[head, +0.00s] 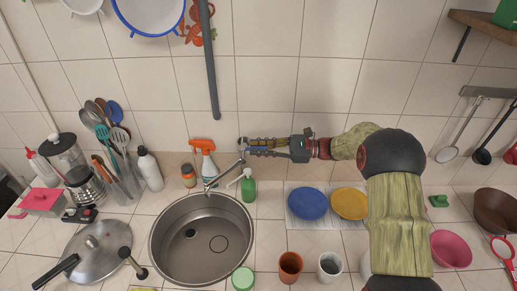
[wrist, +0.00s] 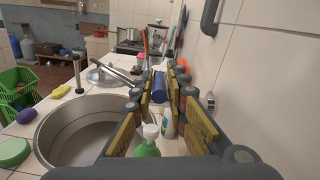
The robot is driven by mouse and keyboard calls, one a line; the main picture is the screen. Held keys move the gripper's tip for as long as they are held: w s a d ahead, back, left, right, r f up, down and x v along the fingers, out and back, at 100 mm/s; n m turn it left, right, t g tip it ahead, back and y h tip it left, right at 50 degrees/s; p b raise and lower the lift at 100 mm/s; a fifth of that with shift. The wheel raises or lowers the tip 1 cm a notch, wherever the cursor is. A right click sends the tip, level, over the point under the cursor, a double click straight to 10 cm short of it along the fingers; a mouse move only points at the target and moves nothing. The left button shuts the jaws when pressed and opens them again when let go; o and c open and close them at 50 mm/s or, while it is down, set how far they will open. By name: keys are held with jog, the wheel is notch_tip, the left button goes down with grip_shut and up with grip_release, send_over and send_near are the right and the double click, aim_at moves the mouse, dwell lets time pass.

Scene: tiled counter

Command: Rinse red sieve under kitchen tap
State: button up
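My gripper (head: 247,147) is near the upper end of the tap, far left of the sieve. In the wrist view its fingers (wrist: 161,86) stand apart, so it looks open. A blue thing shows between the fingertips; I cannot tell whether they touch it. The sink also shows in the wrist view (wrist: 52,128). The tap is not clear there.
A green soap bottle (head: 249,186) and an orange-topped spray bottle (head: 204,160) stand close to the tap. A rack with a blue plate (head: 307,203) and a yellow plate (head: 350,203) is right of the sink. Two cups stand in front. A pan lid (head: 93,250) lies left.

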grip_shut()
jog(key=shift+r, duration=0.15)
dwell(0.4)
jog(key=shift+s+r+m+t+p, duration=0.15)
jog(key=shift+s+m+t+p, duration=0.2)
jog(key=shift+m+t+p, duration=0.45)
jog(key=shift+s+a+m+t+h+p, duration=0.1)
jog(key=shift+s+m+t+h, duration=0.25)
jog(key=shift+t, duration=0.5)
jog(key=shift+s+a+m+t+h+p, duration=0.1)
jog(key=shift+m+t+p, duration=0.05)
jog(key=shift+m+t, duration=0.55)
jog(key=shift+s+a+m+t+h+p, duration=0.1)
jog(key=shift+s+m+t+h, duration=0.2)
jog(key=shift+t, duration=0.65)
jog(key=shift+w, duration=0.1)
jog(key=shift+o, duration=2.2)
grip_release()
jog(key=shift+f, duration=0.2)
